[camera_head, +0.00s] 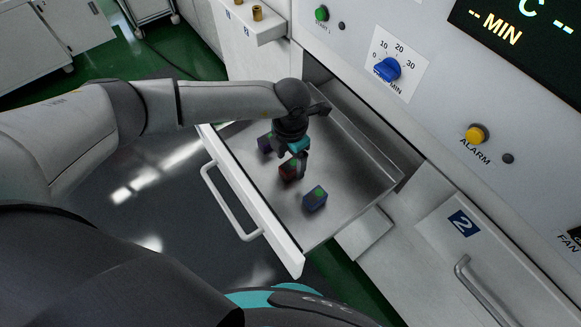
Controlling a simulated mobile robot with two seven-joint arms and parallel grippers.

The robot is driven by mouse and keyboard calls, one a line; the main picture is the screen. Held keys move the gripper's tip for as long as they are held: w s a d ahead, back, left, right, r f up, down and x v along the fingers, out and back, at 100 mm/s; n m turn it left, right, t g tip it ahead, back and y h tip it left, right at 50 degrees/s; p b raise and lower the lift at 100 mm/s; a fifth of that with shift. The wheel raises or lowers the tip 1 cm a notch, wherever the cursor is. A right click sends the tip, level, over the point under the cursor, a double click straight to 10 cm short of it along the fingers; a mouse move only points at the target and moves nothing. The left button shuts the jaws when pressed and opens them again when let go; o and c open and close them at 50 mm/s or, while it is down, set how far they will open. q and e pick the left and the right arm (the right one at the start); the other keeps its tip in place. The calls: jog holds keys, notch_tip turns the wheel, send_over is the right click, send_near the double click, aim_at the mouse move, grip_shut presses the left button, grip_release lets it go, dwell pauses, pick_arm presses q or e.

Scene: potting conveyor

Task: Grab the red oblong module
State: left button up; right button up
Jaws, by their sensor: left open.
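The red oblong module (287,173) lies in the open metal drawer, near the drawer's middle. My left gripper (292,160) hangs over the drawer with its fingers pointing down, right at the red module and partly covering it. It is open. I cannot tell from this view whether the fingers are around the module or just above it. My right gripper does not show.
A blue module (315,198) with a green mark lies in front in the drawer. A dark purple module (265,143) lies behind, beside my gripper. The drawer's white front (253,204) and side walls bound the space. The drawer floor at right is bare.

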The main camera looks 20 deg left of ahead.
pick_arm(q)
jog(key=shift+f, duration=1.35)
jog(key=shift+c, duration=0.4)
grip_shut()
